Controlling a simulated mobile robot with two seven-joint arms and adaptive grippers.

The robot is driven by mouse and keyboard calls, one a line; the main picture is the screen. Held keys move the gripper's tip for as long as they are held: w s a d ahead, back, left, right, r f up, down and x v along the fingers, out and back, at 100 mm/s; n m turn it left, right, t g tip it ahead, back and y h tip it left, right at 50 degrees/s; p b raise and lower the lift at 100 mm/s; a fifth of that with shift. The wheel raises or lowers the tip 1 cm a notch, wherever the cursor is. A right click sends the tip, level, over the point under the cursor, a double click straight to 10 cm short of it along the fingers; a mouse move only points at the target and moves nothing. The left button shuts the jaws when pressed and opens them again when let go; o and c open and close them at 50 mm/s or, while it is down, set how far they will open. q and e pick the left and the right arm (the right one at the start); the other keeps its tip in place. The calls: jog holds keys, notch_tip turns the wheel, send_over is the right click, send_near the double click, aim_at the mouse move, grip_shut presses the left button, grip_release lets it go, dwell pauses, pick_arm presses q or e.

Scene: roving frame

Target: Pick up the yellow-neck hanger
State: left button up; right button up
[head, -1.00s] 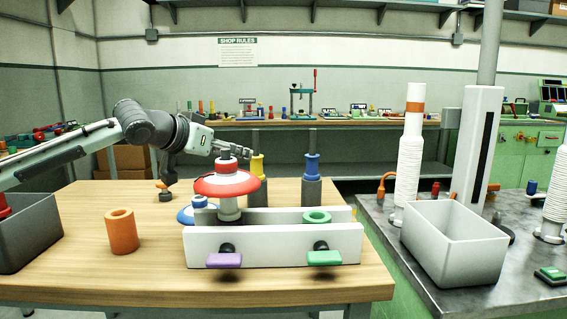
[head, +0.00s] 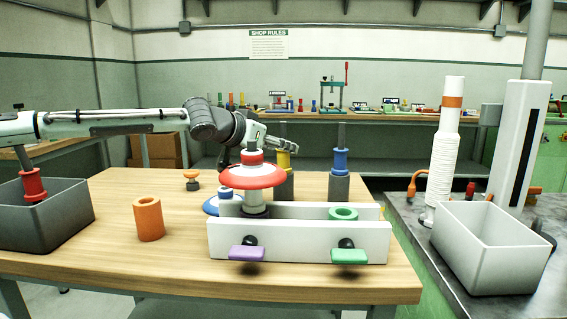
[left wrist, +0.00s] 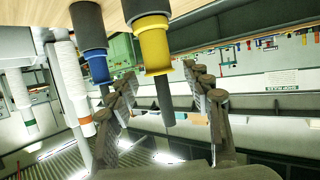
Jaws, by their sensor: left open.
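The yellow-neck hanger (head: 283,161) stands upright at the back of the wooden table, with a yellow collar, a dark grey body below and a thin grey stem above. The red-and-white disc piece partly hides its lower part in the head view. My left gripper (head: 284,143) is open at the height of its stem. In the left wrist view, which is upside down, the yellow collar (left wrist: 154,50) and stem show between the spread fingers (left wrist: 157,76); I cannot tell how deep the stem sits between them. My right gripper is not in view.
A blue-neck hanger (head: 340,160) stands close to the right. A red-and-white disc piece (head: 253,176) and a white holder (head: 300,241) are in front. An orange cylinder (head: 148,219) and a grey bin (head: 55,228) are at left; a white bin (head: 490,255) is at right.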

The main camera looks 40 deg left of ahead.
pick_arm(q)
jog(key=shift+w+f, duration=0.35)
jog(key=shift+w, duration=0.25)
jog(key=shift+w+f, duration=0.1)
jog(key=shift+w, duration=0.4)
jog(key=shift+c, duration=1.3)
grip_shut()
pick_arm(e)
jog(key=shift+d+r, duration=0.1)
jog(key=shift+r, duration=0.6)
